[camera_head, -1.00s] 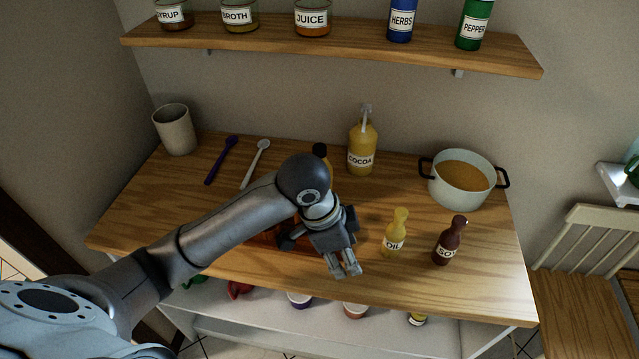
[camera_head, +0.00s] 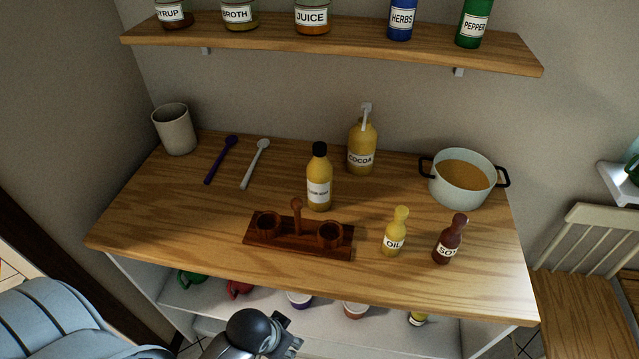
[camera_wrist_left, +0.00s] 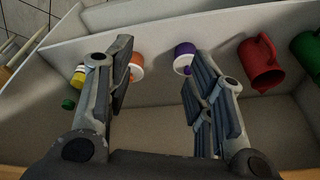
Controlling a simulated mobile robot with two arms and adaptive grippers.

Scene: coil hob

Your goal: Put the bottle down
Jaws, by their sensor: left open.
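Several bottles stand upright on the wooden counter (camera_head: 190,235). A yellow bottle with a black cap (camera_head: 319,190) stands just behind the dark wooden two-hole rack (camera_head: 270,236). The oil bottle (camera_head: 394,240) and the brown bottle marked SOY (camera_head: 448,246) stand to the right of the rack. The yellow cocoa pump bottle (camera_head: 361,152) is at the back. Both rack holes look empty. My left gripper (camera_head: 290,338) is low, in front of the counter, clear of these bottles. The left wrist view shows its fingers (camera_wrist_left: 165,70) apart with nothing between them. My right gripper is out of view.
A pot (camera_head: 462,178), two spoons (camera_head: 221,160) and a beige cup (camera_head: 175,130) are on the counter. Jars line the wall shelf (camera_head: 330,42). Below, the white shelf holds a red jug (camera_wrist_left: 262,65), a purple cup (camera_wrist_left: 186,52) and other items. The counter's front left is clear.

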